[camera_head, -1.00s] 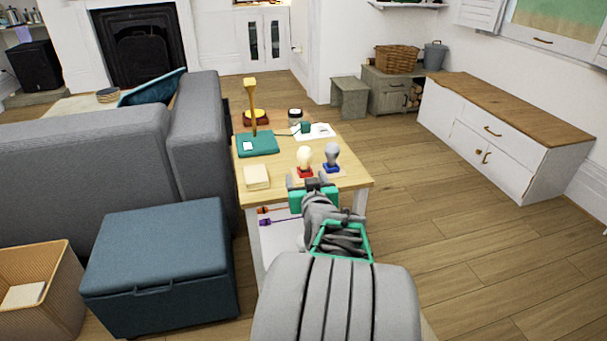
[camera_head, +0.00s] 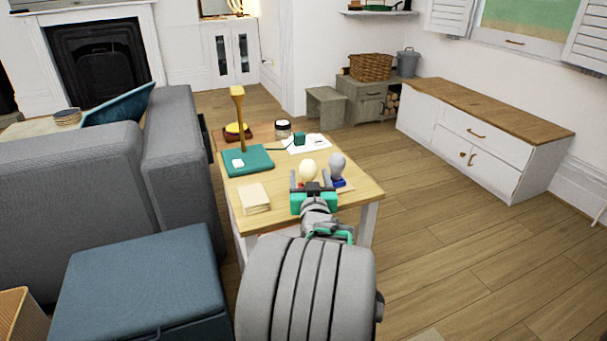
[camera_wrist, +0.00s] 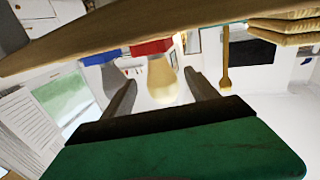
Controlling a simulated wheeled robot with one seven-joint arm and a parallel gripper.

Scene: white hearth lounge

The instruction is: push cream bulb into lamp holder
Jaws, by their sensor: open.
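The cream bulb (camera_head: 308,169) stands near the front of the wooden table. In the wrist view, which is upside down, the cream bulb (camera_wrist: 162,80) stands on a red stand (camera_wrist: 152,47). My gripper (camera_head: 313,181) is open, with one finger at each side of the bulb's rounded part; whether either touches it, I cannot tell.
A grey bulb (camera_head: 338,165) on a blue stand (camera_head: 340,184) is close to the right of my gripper. A jar (camera_head: 283,129), a white sheet and a yellow-topped item (camera_head: 237,131) are farther back. A sofa (camera_head: 85,190) borders the left.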

